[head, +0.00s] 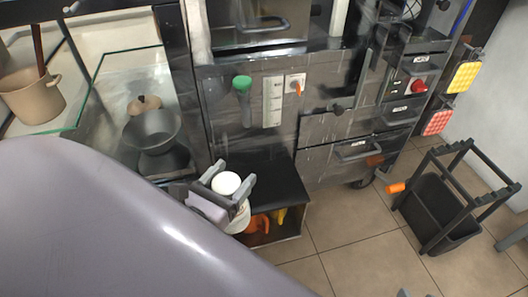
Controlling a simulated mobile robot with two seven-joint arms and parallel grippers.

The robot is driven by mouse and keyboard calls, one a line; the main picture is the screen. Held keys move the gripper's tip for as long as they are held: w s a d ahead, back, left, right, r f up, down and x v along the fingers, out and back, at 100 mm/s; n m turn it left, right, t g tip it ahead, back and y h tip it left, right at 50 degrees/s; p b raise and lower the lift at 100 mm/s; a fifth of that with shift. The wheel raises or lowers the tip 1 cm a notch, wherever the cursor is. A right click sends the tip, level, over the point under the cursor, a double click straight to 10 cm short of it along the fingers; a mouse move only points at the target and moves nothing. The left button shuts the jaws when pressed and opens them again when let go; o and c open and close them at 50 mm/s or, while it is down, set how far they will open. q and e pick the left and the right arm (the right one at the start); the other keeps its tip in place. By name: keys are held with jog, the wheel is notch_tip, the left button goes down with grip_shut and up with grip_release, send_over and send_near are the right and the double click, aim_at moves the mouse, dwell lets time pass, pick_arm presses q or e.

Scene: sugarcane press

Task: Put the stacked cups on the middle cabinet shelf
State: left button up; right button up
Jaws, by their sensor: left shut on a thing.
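My left gripper (232,180) is low in the middle of the head view, at the end of my arm that comes in from the left. It is shut on the white stacked cups (226,183), whose rounded white top shows between its two grey fingers. More white shows below the fingers (241,218). How many cups there are is hidden. A low black-topped cabinet (279,181) is just right of and behind the gripper, with orange and yellow things in its open front. I cannot tell which shelf is the middle one. My right gripper is not clearly seen.
At the left, a glass shelf (117,72) stands near a beige pot (32,96) and a dark grey pot (155,132). Behind is a dark machine front (330,150) with drawers and knobs. A black rack (437,212) stands right on the tiled floor (335,220), which is otherwise mostly clear.

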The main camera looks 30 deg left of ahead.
pick_arm(q)
jog(key=w+a+f+b, duration=0.1)
jog(key=w+f+b, duration=0.2)
jog(key=w, duration=1.1)
jog(key=shift+w+f, duration=0.15)
jog(key=shift+f, duration=0.1)
pick_arm(e)
jog(key=shift+w+a+f+y, duration=0.2)
jog(key=shift+a+y, duration=0.15)
jog(key=shift+a, duration=0.2)
jog(key=shift+w+a+f+y, duration=0.1)
jog(key=shift+w+a+y, duration=0.05)
jog(key=shift+a+y, duration=0.3)
pick_arm(q)
jog(key=shift+a, duration=0.1)
jog(key=shift+f, duration=0.2)
jog(key=o, duration=1.5)
jog(key=shift+o, duration=0.2)
pick_arm(e)
jog(key=shift+a, duration=0.1)
pick_arm(q)
jog(key=shift+r, duration=0.15)
